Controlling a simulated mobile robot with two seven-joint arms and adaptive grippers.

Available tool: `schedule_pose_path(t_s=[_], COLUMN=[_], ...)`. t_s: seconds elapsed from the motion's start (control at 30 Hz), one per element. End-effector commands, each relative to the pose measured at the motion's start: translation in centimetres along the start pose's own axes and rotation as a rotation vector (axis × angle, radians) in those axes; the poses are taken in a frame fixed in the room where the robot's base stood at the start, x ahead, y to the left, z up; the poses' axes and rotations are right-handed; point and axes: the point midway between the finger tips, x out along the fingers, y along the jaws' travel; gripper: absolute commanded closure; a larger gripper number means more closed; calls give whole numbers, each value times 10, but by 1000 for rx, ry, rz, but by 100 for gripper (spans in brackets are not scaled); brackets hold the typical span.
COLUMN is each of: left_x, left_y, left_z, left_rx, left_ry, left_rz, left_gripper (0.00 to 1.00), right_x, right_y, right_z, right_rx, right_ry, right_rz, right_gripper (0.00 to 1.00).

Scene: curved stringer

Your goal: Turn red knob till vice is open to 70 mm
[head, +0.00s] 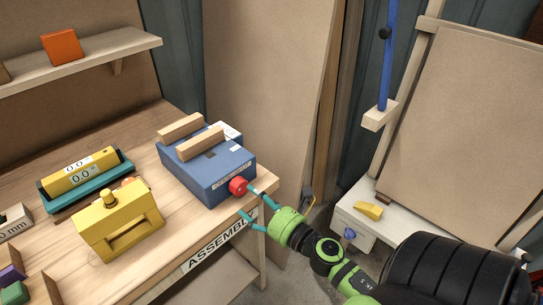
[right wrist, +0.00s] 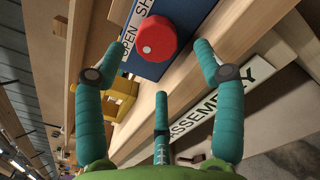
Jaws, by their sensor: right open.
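The blue vice (head: 215,168) sits on the wooden workbench near its right corner, with two light wooden jaw blocks on top. The red knob (head: 238,186) is on the vice's front face. My right gripper (head: 250,203) is open in front of the knob, its teal fingers spread. In the right wrist view the knob (right wrist: 155,38) lies ahead, between and beyond the fingertips, and appears apart from them. A label reading "OPEN SH…" is partly hidden by the knob there. My left gripper is not in view. The jaw gap in millimetres cannot be read.
A yellow box (head: 118,222) with a top knob and a yellow-teal display unit (head: 82,172) stand left of the vice. The bench edge carries an "ASSEMBLY" label (head: 217,243). A white stand (head: 353,222) with a yellow piece is at right. An orange block (head: 60,47) is on the shelf.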

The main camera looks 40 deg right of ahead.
Motion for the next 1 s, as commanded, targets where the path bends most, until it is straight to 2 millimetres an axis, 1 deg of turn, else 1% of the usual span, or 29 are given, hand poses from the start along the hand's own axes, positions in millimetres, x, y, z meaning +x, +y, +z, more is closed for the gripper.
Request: schedule_pose_path(t_s=[0.03,0.2,0.3,0.4,0.53,1.0], left_x=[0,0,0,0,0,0], left_y=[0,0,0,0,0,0], left_z=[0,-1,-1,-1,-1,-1], left_rx=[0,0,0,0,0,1], left_ry=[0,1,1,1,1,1], left_rz=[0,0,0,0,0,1], left_gripper=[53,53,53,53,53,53], right_x=[-13,-46,-60,-68,-73,-72], right_y=[-1,0,-1,0,0,0], right_z=[-1,-1,-2,-1,-1,-1], right_rx=[5,4,2,2,-1,0], right_ry=[1,2,3,2,3,3], right_rz=[-5,-4,-3,-1,0,1], right_gripper=[30,30,30,30,30,30])
